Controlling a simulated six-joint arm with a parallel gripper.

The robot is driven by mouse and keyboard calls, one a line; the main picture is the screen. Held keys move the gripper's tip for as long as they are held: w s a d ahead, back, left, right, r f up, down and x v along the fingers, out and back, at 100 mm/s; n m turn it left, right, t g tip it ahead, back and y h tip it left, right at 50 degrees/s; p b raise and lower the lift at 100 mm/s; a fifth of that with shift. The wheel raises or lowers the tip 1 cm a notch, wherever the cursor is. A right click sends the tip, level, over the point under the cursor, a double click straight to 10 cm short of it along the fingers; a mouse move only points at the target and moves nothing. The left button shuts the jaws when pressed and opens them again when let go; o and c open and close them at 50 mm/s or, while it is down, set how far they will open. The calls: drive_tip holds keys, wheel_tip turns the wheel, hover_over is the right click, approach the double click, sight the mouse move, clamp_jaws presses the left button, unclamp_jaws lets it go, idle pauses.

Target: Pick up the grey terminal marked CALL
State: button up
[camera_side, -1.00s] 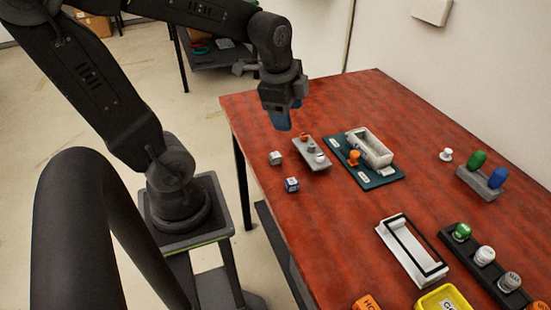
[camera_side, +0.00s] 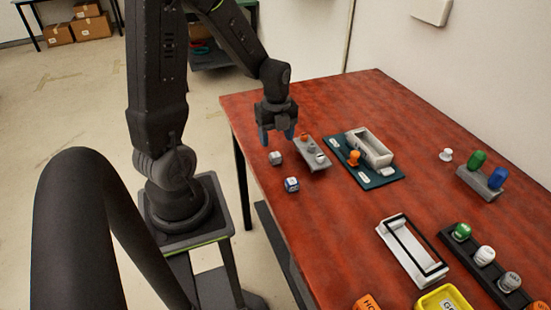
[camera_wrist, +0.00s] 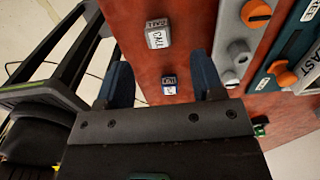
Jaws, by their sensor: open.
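The grey terminal (camera_wrist: 156,38) is a small block with CALL lettering on its faces, lying on the red-brown table in the wrist view. In the side view the grey terminal (camera_side: 275,158) is near the table's left edge. My gripper (camera_side: 277,136) is open and empty above the table, just behind the grey terminal in the side view. In the wrist view my gripper (camera_wrist: 163,72) has its two blue fingers spread to either side, with the terminal ahead between their lines. No contact with it shows.
A grey holder (camera_side: 320,162) with knobs is close on the right, beside a dark teal board (camera_side: 384,180). The table behind the holder is clear.

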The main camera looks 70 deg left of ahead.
sight(276, 154)
drive_tip(key=shift+s+f, duration=0.1)
drive_tip(key=shift+f, duration=3.45)
drive_tip(key=c, duration=1)
drive_tip(key=shift+r, duration=0.1)
